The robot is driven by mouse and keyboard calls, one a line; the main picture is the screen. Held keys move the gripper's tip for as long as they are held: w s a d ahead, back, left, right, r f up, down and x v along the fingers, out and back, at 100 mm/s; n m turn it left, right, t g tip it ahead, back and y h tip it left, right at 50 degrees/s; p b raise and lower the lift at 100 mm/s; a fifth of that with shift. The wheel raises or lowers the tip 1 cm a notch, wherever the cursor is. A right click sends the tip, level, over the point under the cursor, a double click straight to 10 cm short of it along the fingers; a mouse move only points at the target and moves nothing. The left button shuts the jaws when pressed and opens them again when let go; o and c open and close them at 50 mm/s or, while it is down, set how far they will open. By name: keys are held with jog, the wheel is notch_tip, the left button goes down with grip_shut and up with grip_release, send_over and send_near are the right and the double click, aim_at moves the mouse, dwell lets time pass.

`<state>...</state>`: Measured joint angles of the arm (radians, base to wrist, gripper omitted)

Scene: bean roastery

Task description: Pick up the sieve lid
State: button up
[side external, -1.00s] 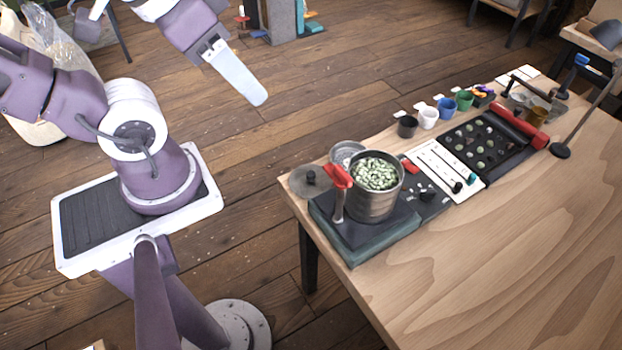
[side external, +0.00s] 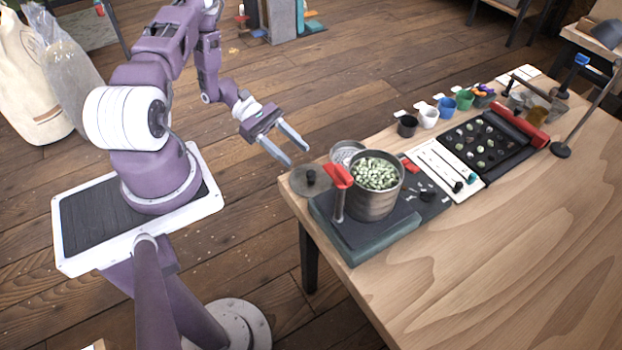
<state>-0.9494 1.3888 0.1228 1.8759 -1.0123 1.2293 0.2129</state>
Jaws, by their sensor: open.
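The sieve lid (side external: 303,183) looks to be the flat round grey disc with a dark knob, lying at the near left corner of the wooden table. It lies beside a metal pot (side external: 374,201) filled with pale green beans. My gripper (side external: 299,157) is open and empty. In the picture its fingertips are just above and left of the lid, pointing down and to the right. I cannot tell its exact height over the lid. The lid's right edge is partly hidden by the red-handled tool.
The pot stands on a dark scale-like base (side external: 352,240) with a red-handled tool (side external: 338,178). A shallow metal dish (side external: 346,152) sits behind the pot. Several small cups (side external: 427,117) and a black bean tray (side external: 480,144) stand farther right. The table's front right (side external: 500,270) is clear.

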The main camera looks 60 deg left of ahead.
aim_at(310, 172)
jog(key=shift+n+t, duration=0.4)
jog(key=d+f, duration=0.1)
jog(key=d, duration=0.1)
jog(key=w+d+f, duration=0.1)
jog(key=d+f, duration=0.1)
jog(key=w+d+f, duration=0.1)
jog(key=d, duration=0.1)
jog(key=shift+w+f, duration=0.1)
jog(key=shift+f, duration=0.1)
grip_shut()
